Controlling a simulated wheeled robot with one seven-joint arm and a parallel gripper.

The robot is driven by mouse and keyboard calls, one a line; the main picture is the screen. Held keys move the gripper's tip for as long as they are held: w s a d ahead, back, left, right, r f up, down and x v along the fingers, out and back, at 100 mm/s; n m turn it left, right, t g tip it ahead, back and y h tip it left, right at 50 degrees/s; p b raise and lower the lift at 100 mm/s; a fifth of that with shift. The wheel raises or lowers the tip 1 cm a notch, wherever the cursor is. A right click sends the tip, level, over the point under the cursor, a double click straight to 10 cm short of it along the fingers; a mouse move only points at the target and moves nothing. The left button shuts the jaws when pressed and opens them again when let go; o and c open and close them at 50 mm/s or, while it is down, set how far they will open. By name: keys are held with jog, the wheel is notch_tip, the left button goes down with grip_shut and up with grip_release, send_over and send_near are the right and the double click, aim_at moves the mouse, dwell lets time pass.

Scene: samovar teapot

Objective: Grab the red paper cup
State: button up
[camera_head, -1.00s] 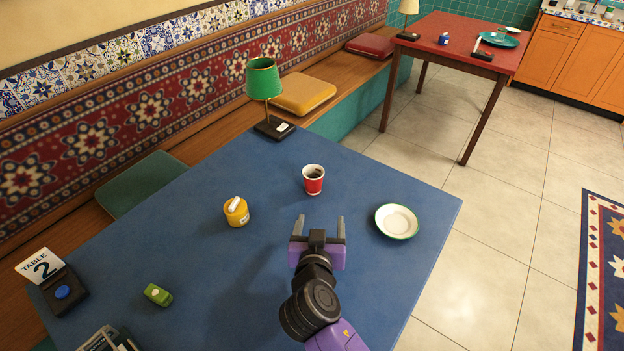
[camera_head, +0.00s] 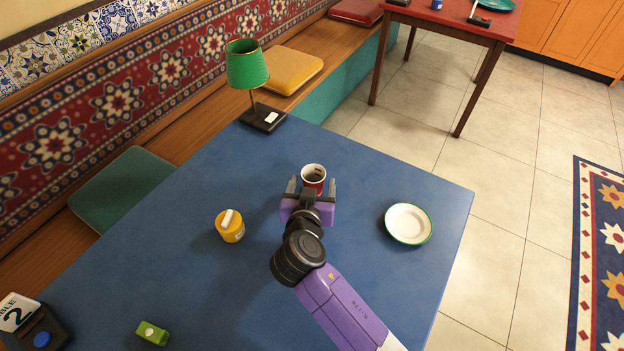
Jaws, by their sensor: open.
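The red paper cup (camera_head: 314,177) stands upright on the blue table, with a white rim and dark contents. My gripper (camera_head: 311,188) is open, with its two fingers pointing away from me toward the cup. One fingertip shows to the left of the cup and one to the right. The purple gripper body hides the cup's lower part. I cannot tell whether the fingers touch the cup.
A yellow jar (camera_head: 230,228) stands to the left and a white saucer with a green rim (camera_head: 408,224) lies to the right. A green lamp (camera_head: 248,68) stands at the far corner of the blue table (camera_head: 330,130). A small green object (camera_head: 152,333) lies near left.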

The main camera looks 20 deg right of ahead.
aim_at(314, 177)
jog(key=shift+x, duration=2.65)
jog(key=shift+f, duration=0.1)
jog(key=c, duration=0.9)
